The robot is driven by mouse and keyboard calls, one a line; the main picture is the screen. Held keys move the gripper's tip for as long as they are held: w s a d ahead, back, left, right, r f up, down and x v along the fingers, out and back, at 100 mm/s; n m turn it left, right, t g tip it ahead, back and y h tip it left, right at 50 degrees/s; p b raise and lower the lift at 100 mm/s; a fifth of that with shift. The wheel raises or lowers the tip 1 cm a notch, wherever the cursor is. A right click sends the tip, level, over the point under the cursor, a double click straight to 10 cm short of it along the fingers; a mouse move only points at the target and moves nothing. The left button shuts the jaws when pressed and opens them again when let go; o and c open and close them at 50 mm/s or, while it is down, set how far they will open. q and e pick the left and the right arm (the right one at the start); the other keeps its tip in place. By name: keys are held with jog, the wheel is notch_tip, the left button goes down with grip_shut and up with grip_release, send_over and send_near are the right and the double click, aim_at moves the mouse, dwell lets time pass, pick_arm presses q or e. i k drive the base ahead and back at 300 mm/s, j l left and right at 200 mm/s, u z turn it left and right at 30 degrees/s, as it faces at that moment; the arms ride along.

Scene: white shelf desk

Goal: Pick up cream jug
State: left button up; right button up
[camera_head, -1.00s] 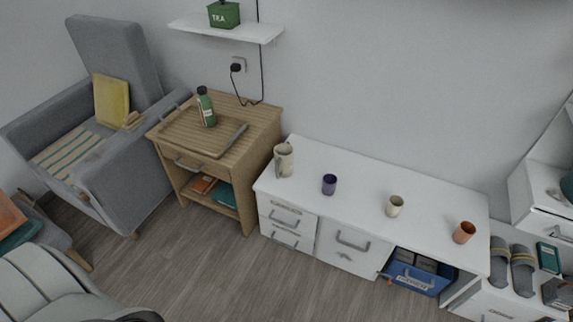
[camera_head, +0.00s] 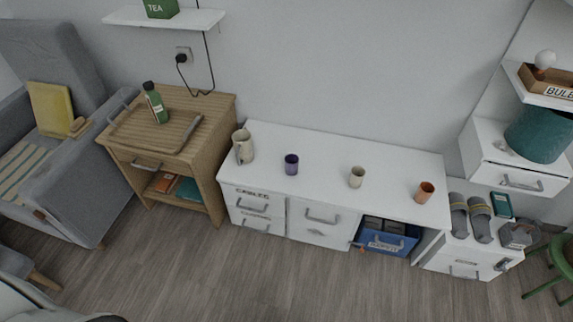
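A cream jug (camera_head: 243,146) stands upright near the left end of the white desk (camera_head: 322,150), its handle on the left side. To its right on the same top stand a purple cup (camera_head: 291,164), a cream cup (camera_head: 356,177) and an orange-brown cup (camera_head: 424,192), spaced apart in a row. Neither of my grippers shows in the head view.
A wooden side table (camera_head: 219,129) with a tray and a green bottle (camera_head: 155,102) stands left of the desk. A blue bin (camera_head: 388,242) sits in the desk's open lower bay. The floor in front is clear.

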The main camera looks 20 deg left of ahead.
aim_at(242, 138)
jog(key=i+l+u, duration=0.1)
jog(key=l+u, duration=0.25)
jog(key=i+l+u, duration=0.1)
jog(key=u, duration=0.25)
jog(key=l+u, duration=0.55)
jog(key=l, duration=1.75)
jog(key=i, duration=0.05)
